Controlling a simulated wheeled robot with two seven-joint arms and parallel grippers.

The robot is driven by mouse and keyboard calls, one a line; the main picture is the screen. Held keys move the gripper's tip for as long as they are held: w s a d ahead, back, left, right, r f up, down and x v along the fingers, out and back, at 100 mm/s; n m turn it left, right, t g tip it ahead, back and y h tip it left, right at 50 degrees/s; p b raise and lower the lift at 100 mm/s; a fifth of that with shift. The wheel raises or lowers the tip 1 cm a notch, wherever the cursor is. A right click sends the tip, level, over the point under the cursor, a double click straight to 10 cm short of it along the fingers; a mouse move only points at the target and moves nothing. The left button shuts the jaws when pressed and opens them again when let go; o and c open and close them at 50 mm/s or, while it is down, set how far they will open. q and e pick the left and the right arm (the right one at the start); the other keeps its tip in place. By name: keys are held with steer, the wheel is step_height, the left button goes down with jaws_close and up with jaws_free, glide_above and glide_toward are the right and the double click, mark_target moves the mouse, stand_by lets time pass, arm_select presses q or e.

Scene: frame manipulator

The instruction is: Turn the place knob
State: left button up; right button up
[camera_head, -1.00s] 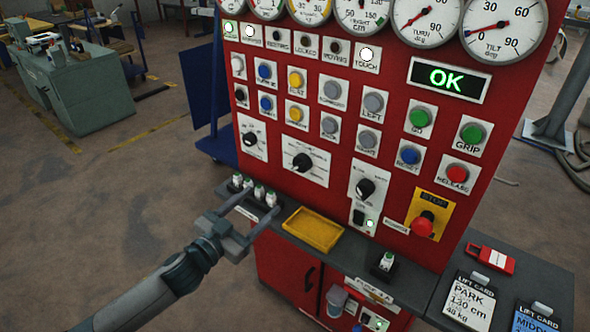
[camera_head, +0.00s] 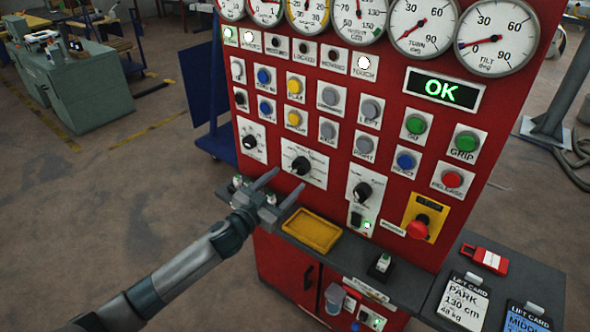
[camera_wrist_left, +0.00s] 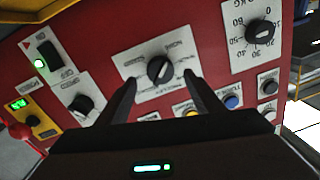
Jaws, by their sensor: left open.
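A black rotary knob (camera_head: 300,165) sits on a wide white plate in the middle of the red panel; its label is too small to read, so I cannot confirm it is the place knob. In the left wrist view this knob (camera_wrist_left: 158,70) shows between and beyond the fingertips. My left gripper (camera_head: 288,180) is open and empty, its fingers pointing at this plate from below in the head view. I see no contact with the knob. Two other black knobs are near: one at left (camera_head: 250,142) with a numbered dial (camera_wrist_left: 260,32), one at lower right (camera_head: 362,190).
A yellow tray (camera_head: 312,231) lies on the ledge below. Coloured push buttons fill the panel above the knobs. Small items on the ledge are partly hidden by my gripper.

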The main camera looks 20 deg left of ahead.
mark_target(296, 172)
arm_select(q)
steer(key=shift+p+x, duration=0.4)
steer(key=shift+x, duration=2.3)
steer(key=c, duration=1)
